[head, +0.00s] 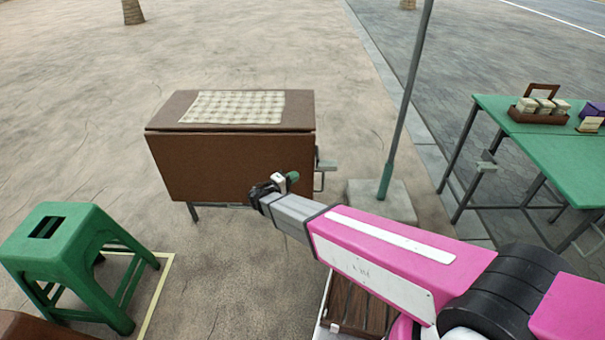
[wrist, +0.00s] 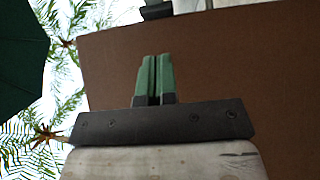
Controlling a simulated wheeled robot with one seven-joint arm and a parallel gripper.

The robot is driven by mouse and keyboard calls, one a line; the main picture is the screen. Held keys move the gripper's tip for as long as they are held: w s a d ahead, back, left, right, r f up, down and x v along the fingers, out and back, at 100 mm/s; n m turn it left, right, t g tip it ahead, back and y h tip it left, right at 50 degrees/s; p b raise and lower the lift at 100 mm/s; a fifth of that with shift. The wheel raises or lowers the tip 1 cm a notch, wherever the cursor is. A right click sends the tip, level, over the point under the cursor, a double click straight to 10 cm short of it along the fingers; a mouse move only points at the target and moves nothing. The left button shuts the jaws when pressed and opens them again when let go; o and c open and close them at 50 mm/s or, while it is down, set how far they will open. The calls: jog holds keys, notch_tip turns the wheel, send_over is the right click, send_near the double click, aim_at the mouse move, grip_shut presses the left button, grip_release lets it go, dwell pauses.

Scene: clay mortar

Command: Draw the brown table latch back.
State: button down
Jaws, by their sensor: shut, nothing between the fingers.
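The brown table (head: 230,165) stands in the middle of the head view, with its front panel hanging down. A small grey fitting (head: 327,165), which looks like its latch, sticks out at the table's right edge, above a thin metal loop. My gripper (head: 292,176), with green fingers, is just in front of the panel's lower right part, left of and a little below the fitting. In the wrist view the fingers (wrist: 154,78) are shut and empty against the brown panel (wrist: 230,75). A dark and grey fitting (wrist: 157,10) shows at the top edge, beyond the fingertips.
A checked cloth (head: 235,107) lies on the brown table. A grey pole (head: 405,105) on a concrete block (head: 385,203) stands to its right. A green table (head: 560,165) with small boxes is at the far right. A green stool (head: 65,250) is at the left.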

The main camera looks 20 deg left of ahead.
jog(key=shift+v, duration=2.45)
jog(key=w+d+m+g, duration=0.3)
jog(key=d+g, duration=0.3)
jog(key=d, duration=0.8)
jog(key=w+d+m+g, duration=0.3)
jog(key=d+g, duration=0.2)
jog(key=d, duration=0.9)
jog(key=s+d+r+m+g+y, duration=0.2)
jog(key=s+d+r+m+y, duration=0.1)
jog(key=d, duration=0.8)
jog(key=s+d+r+m+g+y, duration=0.2)
jog(key=s+d+m+y, duration=0.1)
jog(key=d, duration=0.8)
jog(key=s+y, duration=0.1)
jog(key=y, duration=0.1)
jog(key=shift+d+r+g+y, duration=0.35)
jog(key=shift+g+y, duration=0.05)
